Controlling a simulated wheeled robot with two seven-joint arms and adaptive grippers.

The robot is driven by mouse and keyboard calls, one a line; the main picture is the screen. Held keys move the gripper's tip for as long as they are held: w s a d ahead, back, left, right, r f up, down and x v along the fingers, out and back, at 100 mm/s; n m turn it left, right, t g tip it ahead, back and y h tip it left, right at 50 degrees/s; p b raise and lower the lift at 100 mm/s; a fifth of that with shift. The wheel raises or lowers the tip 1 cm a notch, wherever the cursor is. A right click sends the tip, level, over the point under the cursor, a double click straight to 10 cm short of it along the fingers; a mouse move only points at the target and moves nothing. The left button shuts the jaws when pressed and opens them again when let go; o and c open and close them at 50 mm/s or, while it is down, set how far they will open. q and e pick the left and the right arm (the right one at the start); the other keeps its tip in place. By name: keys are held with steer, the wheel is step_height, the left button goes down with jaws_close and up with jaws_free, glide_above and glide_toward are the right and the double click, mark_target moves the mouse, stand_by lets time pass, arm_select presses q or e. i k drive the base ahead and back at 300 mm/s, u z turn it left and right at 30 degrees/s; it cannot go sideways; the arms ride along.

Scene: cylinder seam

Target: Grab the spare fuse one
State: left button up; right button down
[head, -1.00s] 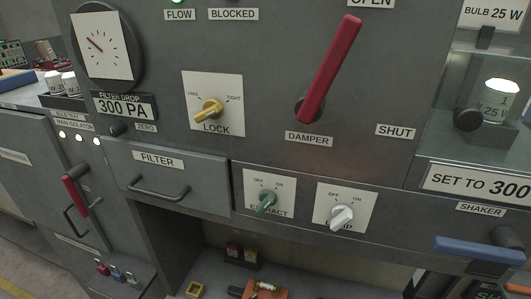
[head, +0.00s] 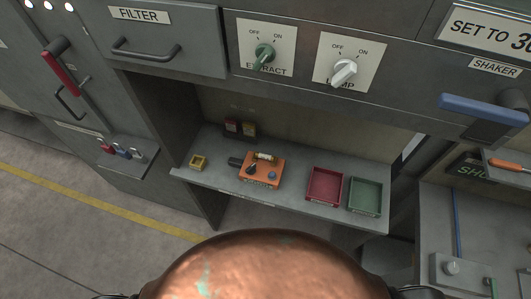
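A small pale cylinder with metallic-looking ends, fuse-like (head: 264,156), lies on top of an orange box (head: 262,174) on the low shelf. I cannot tell which of these, if any, is spare fuse one. Neither of my grippers shows in the head view, so their state is hidden.
The shelf (head: 225,180) is recessed under the panel. It also holds a small yellow open box (head: 198,162), a red tray (head: 324,186) and a green tray (head: 364,197). A blue shaker handle (head: 484,110) sticks out at right; padlocks (head: 122,151) sit at left.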

mark_target(264, 156)
steer(key=u, duration=0.6)
steer(key=k, duration=1.05)
steer(key=u, duration=0.45)
